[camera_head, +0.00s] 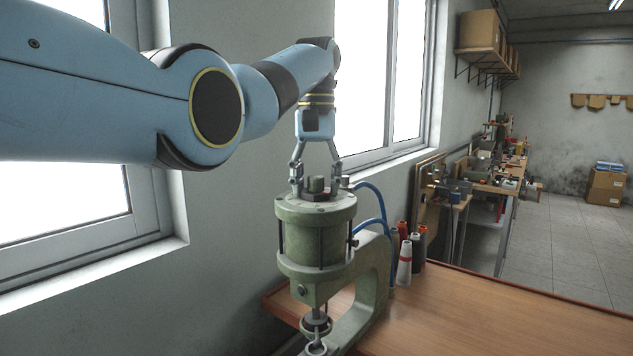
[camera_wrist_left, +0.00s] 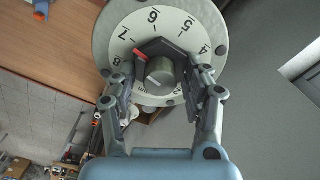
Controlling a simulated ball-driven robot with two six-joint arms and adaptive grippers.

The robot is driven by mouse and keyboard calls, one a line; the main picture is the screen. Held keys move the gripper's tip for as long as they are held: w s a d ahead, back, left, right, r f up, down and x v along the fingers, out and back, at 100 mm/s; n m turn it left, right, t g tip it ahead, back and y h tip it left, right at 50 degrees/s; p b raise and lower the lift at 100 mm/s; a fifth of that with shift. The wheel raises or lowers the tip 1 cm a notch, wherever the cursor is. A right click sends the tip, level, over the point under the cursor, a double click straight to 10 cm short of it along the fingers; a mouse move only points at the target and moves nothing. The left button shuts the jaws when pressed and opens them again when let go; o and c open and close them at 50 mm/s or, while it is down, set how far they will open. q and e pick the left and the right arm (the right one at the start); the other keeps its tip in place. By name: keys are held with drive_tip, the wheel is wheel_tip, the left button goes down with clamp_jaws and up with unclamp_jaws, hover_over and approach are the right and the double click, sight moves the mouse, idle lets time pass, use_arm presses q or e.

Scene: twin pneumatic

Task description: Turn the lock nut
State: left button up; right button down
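The lock nut (camera_wrist_left: 152,48) is a dark hexagonal nut with a red mark, around a grey-green post (camera_wrist_left: 160,71) on top of a green pneumatic press (camera_head: 317,228). A white dial (camera_wrist_left: 178,22) with numbers lies under it, and the red mark points near the 7. In the head view the nut (camera_head: 316,196) sits low around the post. My left gripper (camera_head: 318,182) comes down from above with its fingers spread on both sides of the nut. In the left wrist view its fingers (camera_wrist_left: 160,84) stand wide; contact with the nut is not clear. My right gripper is not in view.
The press stands on a wooden bench (camera_head: 490,315) beside the wall and windows. Blue hoses (camera_head: 381,203) run from its right side. The bench to the right is clear.

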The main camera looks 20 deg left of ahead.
use_arm(q)
drive_tip(key=c, duration=0.4)
drive_tip(key=shift+n, duration=0.3)
drive_tip(key=n, duration=0.6)
drive_tip(key=shift+a, duration=0.15)
drive_tip(key=shift+s+a+n, duration=0.1)
drive_tip(key=shift+s+n, duration=0.05)
drive_tip(key=shift+n, duration=2.55)
drive_tip(key=o, duration=1.2)
